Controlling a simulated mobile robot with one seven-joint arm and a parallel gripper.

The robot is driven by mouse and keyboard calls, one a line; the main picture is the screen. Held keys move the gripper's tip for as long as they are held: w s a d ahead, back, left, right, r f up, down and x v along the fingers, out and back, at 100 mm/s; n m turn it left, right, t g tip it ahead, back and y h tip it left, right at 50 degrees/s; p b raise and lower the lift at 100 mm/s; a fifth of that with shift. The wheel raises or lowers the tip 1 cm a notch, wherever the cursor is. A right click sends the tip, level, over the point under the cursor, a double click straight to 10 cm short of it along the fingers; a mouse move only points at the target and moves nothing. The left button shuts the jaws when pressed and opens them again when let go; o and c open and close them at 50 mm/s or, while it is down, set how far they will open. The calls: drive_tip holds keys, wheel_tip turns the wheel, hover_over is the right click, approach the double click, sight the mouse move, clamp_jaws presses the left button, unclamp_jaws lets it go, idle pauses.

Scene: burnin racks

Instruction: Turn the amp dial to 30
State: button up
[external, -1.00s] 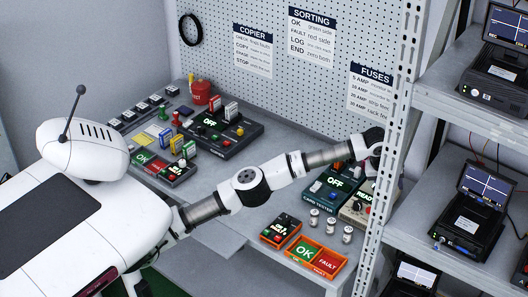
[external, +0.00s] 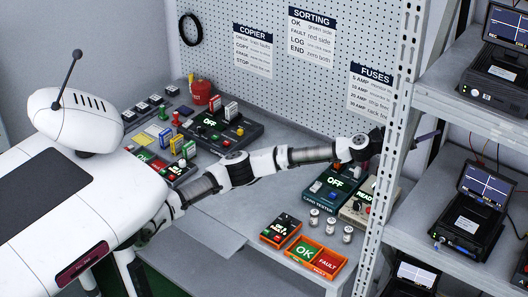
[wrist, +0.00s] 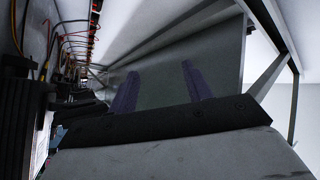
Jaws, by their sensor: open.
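A cream device (external: 352,216) with a lit green READY display stands at the bench's right end, partly behind the rack post. A dark round knob (external: 357,206) shows on its face; its setting is too small to read. My gripper (external: 428,135) reaches past the rack post at the right, above and behind the device and apart from it. The post hides part of it. In the wrist view, the two purple-grey fingers (wrist: 160,85) are spread apart with nothing between them. Neither the device nor its knob is recognisable in the wrist view.
A perforated rack post (external: 388,150) stands in front of my wrist, with shelves of black instruments (external: 470,220) to its right. A card tester (external: 332,187), small metal cylinders (external: 314,217) and an orange OK/FAULT tray (external: 290,254) sit near the device. Wires line the wrist view's left.

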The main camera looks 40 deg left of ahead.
drive_tip(key=w+a+f+n+t+y+b, duration=0.1)
drive_tip(key=w+a+f+n+t+y, duration=0.25)
drive_tip(key=a+n+y, duration=0.45)
drive_tip(key=n+g+y+b, duration=0.25)
drive_tip(key=g+y, duration=0.25)
drive_tip(key=g, duration=1)
approach(358, 203)
drive_tip(key=shift+n, duration=0.45)
drive_tip(key=p+x, duration=0.3)
drive_tip(key=x, duration=0.5)
drive_tip(key=shift+d+f, duration=0.1)
drive_tip(key=shift+f, duration=0.15)
